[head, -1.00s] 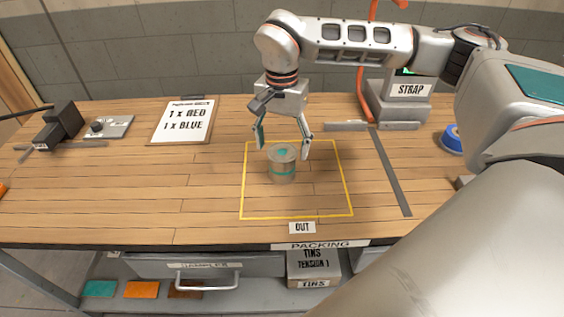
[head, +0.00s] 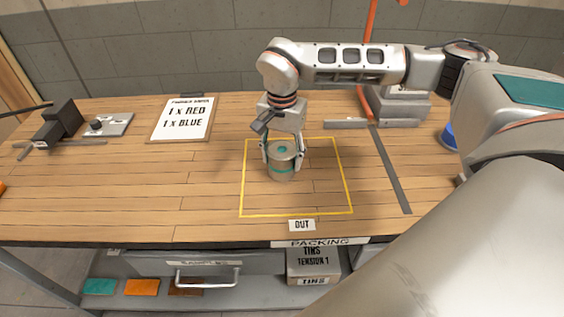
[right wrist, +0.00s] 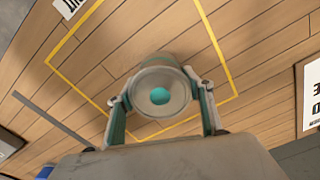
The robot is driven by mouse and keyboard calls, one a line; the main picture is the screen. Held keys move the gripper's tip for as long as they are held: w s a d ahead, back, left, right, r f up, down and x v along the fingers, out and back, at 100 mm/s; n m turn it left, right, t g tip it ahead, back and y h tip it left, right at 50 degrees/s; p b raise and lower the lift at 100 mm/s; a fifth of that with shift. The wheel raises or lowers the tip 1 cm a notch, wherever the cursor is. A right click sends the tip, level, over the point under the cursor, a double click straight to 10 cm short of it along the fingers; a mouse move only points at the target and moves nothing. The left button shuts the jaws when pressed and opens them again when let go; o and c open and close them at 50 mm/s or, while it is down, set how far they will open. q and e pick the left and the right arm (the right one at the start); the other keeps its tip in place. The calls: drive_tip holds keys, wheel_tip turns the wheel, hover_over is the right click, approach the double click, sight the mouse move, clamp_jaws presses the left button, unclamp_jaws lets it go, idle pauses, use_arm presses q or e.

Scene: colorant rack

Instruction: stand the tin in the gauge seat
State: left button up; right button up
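The tin (head: 282,172) is a grey can with a teal band and a teal dot on its lid. It stands upright inside the yellow outlined square on the bench. My right gripper (head: 283,152) has come down over it from above, one finger on each side, and appears closed against its sides. The right wrist view shows the tin (right wrist: 160,97) between the fingers. No part is clearly marked as the gauge seat; a black block (head: 60,122) and a grey plate with a black knob (head: 110,124) are at the left. My left gripper is not in view.
A clipboard (head: 182,120) reading 1 x red, 1 x blue lies left of the yellow square (head: 243,190). A grey machine (head: 400,106) stands at back right, beside a blue roll (head: 448,136). A dark strip (head: 392,172) runs right of the square. Bench at front left is clear.

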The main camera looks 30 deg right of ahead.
drive_tip(key=shift+r, duration=0.1)
idle(0.3)
drive_tip(key=shift+r, duration=0.15)
drive_tip(key=shift+r, duration=0.15)
wheel_tip(320, 180, up, 19)
drive_tip(key=p, duration=0.1)
idle(1.1)
